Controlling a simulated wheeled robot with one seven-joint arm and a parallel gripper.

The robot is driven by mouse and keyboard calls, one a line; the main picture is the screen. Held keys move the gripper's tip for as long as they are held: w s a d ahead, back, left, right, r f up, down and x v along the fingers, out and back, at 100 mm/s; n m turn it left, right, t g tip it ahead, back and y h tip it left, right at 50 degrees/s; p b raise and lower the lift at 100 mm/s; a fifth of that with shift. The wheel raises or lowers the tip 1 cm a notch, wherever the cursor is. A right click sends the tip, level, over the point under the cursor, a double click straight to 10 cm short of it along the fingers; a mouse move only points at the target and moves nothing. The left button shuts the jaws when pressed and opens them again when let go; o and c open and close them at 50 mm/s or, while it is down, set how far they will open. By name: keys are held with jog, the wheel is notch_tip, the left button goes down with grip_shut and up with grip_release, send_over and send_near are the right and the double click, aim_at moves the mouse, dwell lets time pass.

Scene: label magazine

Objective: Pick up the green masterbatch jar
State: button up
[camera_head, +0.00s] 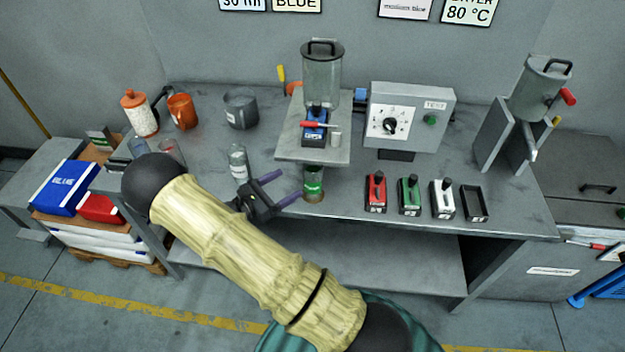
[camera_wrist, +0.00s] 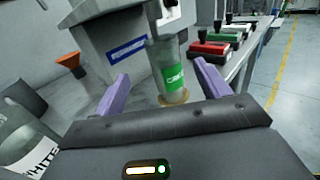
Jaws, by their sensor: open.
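The green masterbatch jar (camera_head: 313,184) is a clear jar with a green label. It stands upright on a round tan spot on the bench, under the front edge of the grey dosing stand (camera_head: 316,150). My gripper (camera_head: 278,188) is open and empty, just left of the jar in the head view. I cannot tell whether the fingertips flank the jar. My gripper also shows in the wrist view (camera_wrist: 160,85).
A clear jar (camera_head: 239,163) stands left of my gripper; a jar labelled WHITE (camera_wrist: 30,145) is close at lower left in the wrist view. Red (camera_head: 376,192), green (camera_head: 410,196) and white (camera_head: 442,199) handled units stand right of the green jar. The bench front edge is close.

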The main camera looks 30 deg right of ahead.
aim_at(306, 173)
jog(key=d, duration=0.3)
jog(key=w+d, duration=0.1)
jog(key=d, duration=0.1)
jog(key=shift+p, duration=0.4)
jog(key=shift+a, duration=0.1)
jog(key=shift+d+r, duration=0.15)
jog(key=shift+d, duration=0.2)
jog(key=d+p, duration=0.1)
jog(key=d, duration=0.2)
jog(key=shift+w+d+r+p, duration=0.1)
jog(key=shift+d+r+p, duration=0.05)
jog(key=shift+d+p, duration=0.25)
jog(key=shift+w+d, duration=0.15)
jog(key=shift+d, duration=0.2)
jog(key=shift+c, duration=0.2)
jog(key=c, duration=1.5)
